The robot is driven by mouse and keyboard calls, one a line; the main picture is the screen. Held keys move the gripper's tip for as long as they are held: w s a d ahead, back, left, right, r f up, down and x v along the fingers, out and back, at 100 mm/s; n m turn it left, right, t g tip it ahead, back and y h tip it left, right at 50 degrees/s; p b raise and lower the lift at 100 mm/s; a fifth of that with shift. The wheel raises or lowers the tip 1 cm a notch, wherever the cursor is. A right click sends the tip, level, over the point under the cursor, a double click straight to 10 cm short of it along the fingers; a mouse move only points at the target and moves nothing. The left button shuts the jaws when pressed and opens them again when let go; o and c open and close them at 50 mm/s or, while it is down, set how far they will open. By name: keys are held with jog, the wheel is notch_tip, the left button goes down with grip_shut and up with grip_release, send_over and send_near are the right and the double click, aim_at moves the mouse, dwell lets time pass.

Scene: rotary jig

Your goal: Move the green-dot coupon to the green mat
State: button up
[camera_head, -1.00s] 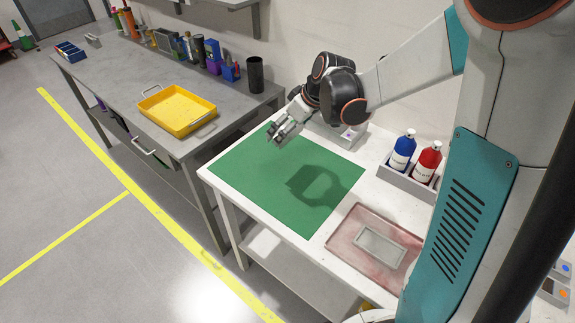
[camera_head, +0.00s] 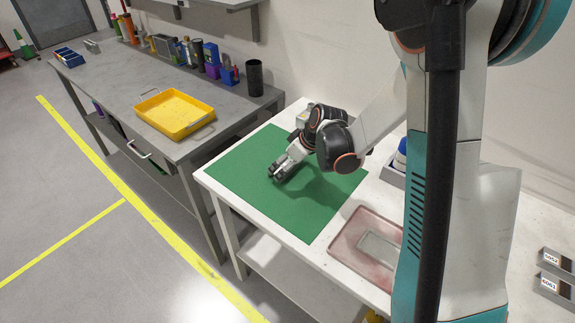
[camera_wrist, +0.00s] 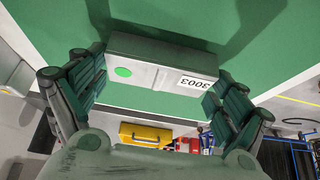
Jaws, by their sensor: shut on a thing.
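The green-dot coupon (camera_wrist: 160,62) shows in the wrist view as a grey block with a green dot at its left and a white label reading 3003, seen upside down. My gripper (camera_wrist: 158,88) is shut on it, with one finger at each end. The green mat (camera_wrist: 270,25) fills the background behind the coupon. In the head view my gripper (camera_head: 277,175) is low over the middle of the green mat (camera_head: 240,180). The coupon cannot be made out there. Whether it touches the mat is unclear.
A pink tray (camera_head: 345,250) with a pale rectangular piece (camera_head: 380,250) lies right of the mat. A partly hidden bottle (camera_head: 400,155) stands behind it. A yellow tray (camera_head: 175,113) and several tools are on the grey bench. The mat around my gripper is clear.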

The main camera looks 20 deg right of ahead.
jog(key=shift+r, duration=0.1)
jog(key=o, duration=1.2)
jog(key=p+v, duration=0.4)
jog(key=v, duration=0.8)
